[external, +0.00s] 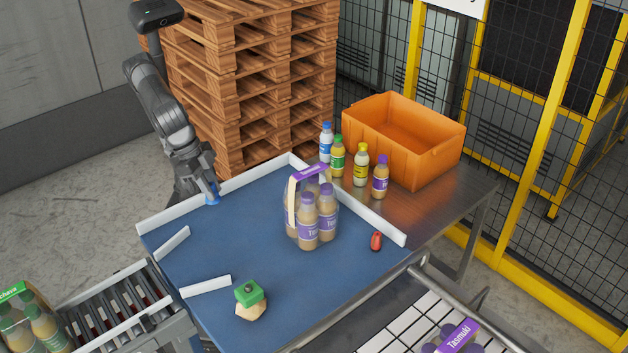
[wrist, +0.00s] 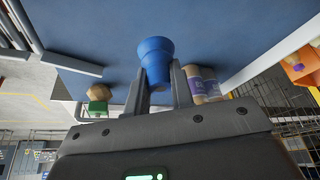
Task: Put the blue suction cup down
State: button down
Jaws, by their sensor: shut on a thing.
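The blue suction cup (wrist: 155,58) is held between the two fingers of my gripper (wrist: 160,88) in the wrist view. In the external view the cup (external: 213,196) is a small blue shape below my gripper (external: 208,184), at the far left part of the blue table surface (external: 220,240). My gripper is shut on the cup. The cup is at or just above the surface; I cannot tell whether it touches.
A bottle multipack (external: 310,215) with a purple label stands mid-table. A green-topped object (external: 249,295) and a red object (external: 376,241) lie nearer. White guide rails (external: 235,187) edge the surface. Several bottles (external: 361,165) stand by an orange crate (external: 430,160). The table's left half is mostly clear.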

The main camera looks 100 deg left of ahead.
jog(key=shift+s+d+r, duration=0.15)
jog(key=shift+r, duration=0.2)
jog(key=w+d+r, duration=0.1)
jog(key=w+d, duration=0.2)
jog(key=w, duration=0.3)
jog(key=w+d+r+n, duration=0.1)
jog(key=w+d+r, duration=0.15)
jog(key=w, duration=0.35)
jog(key=w+d, duration=0.3)
jog(key=w, duration=0.3)
jog(key=w+d+f+n+y, duration=0.1)
jog(key=w+d+f, duration=0.3)
jog(key=w+d, duration=0.25)
jog(key=w+a+f, duration=0.1)
jog(key=w+f, duration=0.1)
jog(key=w, duration=0.1)
jog(key=w+a+f, duration=0.1)
jog(key=w+f, duration=0.1)
jog(key=w, duration=0.1)
jog(key=w+a+f, duration=0.1)
jog(key=w+f, duration=0.1)
jog(key=w, duration=0.2)
jog(key=shift+w+f, duration=0.1)
jog(key=shift+f, duration=2.15)
jog(key=shift+f, duration=0.1)
jog(key=c, duration=1.3)
grip_release()
jog(key=shift+o, duration=0.2)
